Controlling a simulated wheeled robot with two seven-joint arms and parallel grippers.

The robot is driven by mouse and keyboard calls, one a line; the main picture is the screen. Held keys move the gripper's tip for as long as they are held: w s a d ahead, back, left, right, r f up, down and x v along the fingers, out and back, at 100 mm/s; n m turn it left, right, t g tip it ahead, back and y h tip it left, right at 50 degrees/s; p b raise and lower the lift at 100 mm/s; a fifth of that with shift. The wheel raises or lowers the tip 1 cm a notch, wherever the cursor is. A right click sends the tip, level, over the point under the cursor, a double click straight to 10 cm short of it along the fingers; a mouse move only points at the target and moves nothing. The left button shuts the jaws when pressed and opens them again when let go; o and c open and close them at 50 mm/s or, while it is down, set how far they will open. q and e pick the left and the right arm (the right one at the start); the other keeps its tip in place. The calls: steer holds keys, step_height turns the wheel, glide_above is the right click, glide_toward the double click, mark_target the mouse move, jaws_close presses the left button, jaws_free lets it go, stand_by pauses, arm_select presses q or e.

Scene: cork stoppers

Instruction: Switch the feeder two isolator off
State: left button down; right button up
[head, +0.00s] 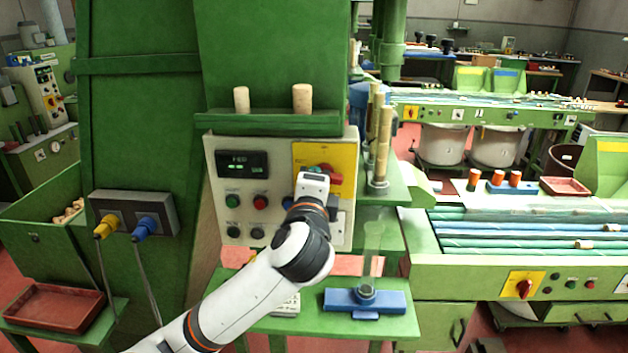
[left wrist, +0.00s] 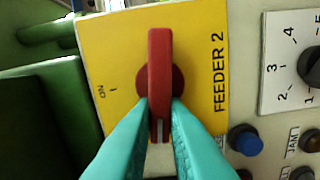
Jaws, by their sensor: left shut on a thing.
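The feeder two isolator is a red rotary handle (left wrist: 159,60) on a yellow plate labelled FEEDER 2 (left wrist: 205,35). In the left wrist view the handle stands upright, its white-marked end at the bottom, with the ON mark to its left. Any OFF mark is hidden. In the head view part of the red handle (head: 335,179) shows beside my left gripper (head: 314,182), below the visible strip of yellow plate (head: 325,154). The teal fingers of my left gripper (left wrist: 160,112) are shut on the handle's lower, marked end. My right gripper is not in view.
The control panel (head: 224,160) carries a display, coloured buttons and a numbered dial (left wrist: 312,66) near the plate. A blue button (left wrist: 245,139) is close to the fingers. Corks stand on the ledge above. Another red switch (head: 523,288) is on the right-hand bench.

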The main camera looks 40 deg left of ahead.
arm_select(q)
steer(key=shift+f+n, duration=0.25)
steer(key=shift+n, duration=0.55)
steer(key=c, duration=1.4)
jaws_free()
steer(key=shift+c, duration=0.2)
steer(key=shift+s, duration=0.1)
